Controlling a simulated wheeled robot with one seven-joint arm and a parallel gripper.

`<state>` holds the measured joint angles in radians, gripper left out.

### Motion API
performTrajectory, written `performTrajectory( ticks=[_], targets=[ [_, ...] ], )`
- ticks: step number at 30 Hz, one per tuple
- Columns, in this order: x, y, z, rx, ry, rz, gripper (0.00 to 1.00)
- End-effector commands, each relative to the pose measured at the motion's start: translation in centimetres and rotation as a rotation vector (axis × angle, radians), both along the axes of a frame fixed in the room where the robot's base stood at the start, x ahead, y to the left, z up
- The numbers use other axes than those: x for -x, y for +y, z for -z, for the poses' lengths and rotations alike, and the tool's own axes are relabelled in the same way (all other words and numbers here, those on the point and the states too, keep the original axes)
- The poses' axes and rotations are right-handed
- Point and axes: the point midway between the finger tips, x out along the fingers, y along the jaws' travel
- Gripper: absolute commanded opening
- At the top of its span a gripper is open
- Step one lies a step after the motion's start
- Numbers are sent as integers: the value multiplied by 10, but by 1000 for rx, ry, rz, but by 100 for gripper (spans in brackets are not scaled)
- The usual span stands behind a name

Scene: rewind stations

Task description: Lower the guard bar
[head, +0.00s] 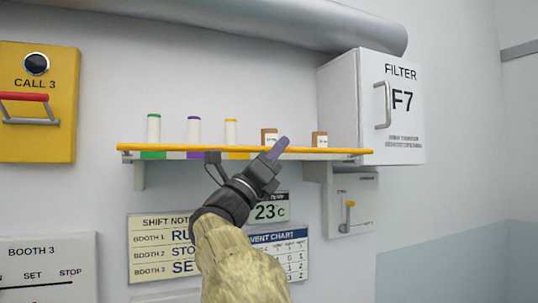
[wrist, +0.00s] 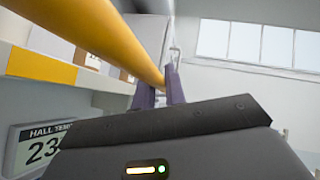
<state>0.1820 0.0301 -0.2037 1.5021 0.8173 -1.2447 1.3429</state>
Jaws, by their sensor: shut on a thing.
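The guard bar (head: 330,151) is a long yellow rod along the front of the wall shelf, roughly level in the head view. In the wrist view the guard bar (wrist: 125,42) runs from the upper left down to my fingers. My gripper (head: 281,147) reaches up from below to the bar, right of its middle. In the wrist view my gripper (wrist: 171,80) has its purple fingers at the bar, shut on it. The exact contact is partly hidden by the fingers.
Several spools and small boxes, such as a purple-topped spool (head: 193,131), stand on the shelf behind the bar. A filter cabinet (head: 345,105) adjoins the right end. A small lever box (head: 350,205) and a temperature display (head: 270,210) are below.

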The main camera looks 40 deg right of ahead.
Motion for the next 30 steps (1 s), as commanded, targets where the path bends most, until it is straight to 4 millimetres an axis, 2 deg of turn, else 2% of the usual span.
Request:
performTrajectory(
  ticks=[9,10,12,13,23,30],
  targets=[
    [3,-3,-1,1,2,8,0],
    [3,-3,-1,1,2,8,18],
    [3,-3,-1,1,1,8,32],
    [3,-3,-1,1,1,8,34],
    [2,0,1,1,0,4,34],
    [2,21,22,0,-1,1,34]
  ],
)
